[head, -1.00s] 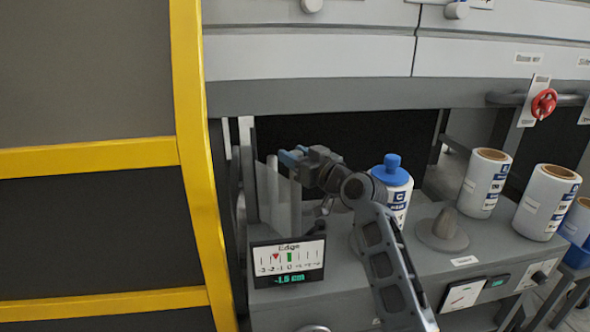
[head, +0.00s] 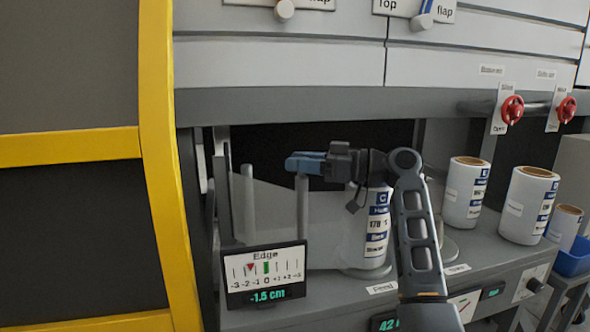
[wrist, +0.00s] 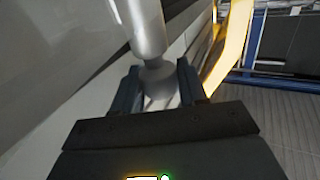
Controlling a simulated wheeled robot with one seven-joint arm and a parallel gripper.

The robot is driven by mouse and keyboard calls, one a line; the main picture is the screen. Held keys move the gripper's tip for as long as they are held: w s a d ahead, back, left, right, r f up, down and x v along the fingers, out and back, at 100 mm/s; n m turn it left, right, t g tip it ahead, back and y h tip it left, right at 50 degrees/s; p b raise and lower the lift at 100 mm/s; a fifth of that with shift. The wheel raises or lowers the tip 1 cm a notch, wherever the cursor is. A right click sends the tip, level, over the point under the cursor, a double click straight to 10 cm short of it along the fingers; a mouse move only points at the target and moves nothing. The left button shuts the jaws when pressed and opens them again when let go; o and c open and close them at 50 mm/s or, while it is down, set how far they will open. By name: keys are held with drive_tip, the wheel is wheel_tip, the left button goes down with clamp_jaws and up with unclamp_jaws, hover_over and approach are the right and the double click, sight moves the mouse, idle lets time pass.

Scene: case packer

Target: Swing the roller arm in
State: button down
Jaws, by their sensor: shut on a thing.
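The roller arm shows as an upright grey post (head: 302,210) behind the Edge display, at the left end of the machine's deck. My gripper (head: 296,163) is at the top of this post, its blue fingers pointing left. In the wrist view my gripper (wrist: 158,84) has a finger on each side of the post's narrow neck and is shut on it. The grey roller post (wrist: 143,28) extends away above the fingers there. The Edge display (head: 265,275) reads -1.5 cm, with its red marker left of the green bar.
A second grey post (head: 248,205) stands to the left. A labelled white film roll (head: 377,232) stands just right, partly behind my arm. More white rolls (head: 527,205) stand along the deck. A yellow frame (head: 160,170) bounds the left side. Red handles (head: 512,110) are at upper right.

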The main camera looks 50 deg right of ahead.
drive_tip(key=shift+s+d+f+y, duration=0.1)
drive_tip(key=shift+s+d+y, duration=0.05)
drive_tip(key=shift+y, duration=0.15)
drive_tip(key=c, duration=0.7)
unclamp_jaws()
drive_tip(key=shift+p+v, duration=0.3)
drive_tip(key=shift+v, duration=3.55)
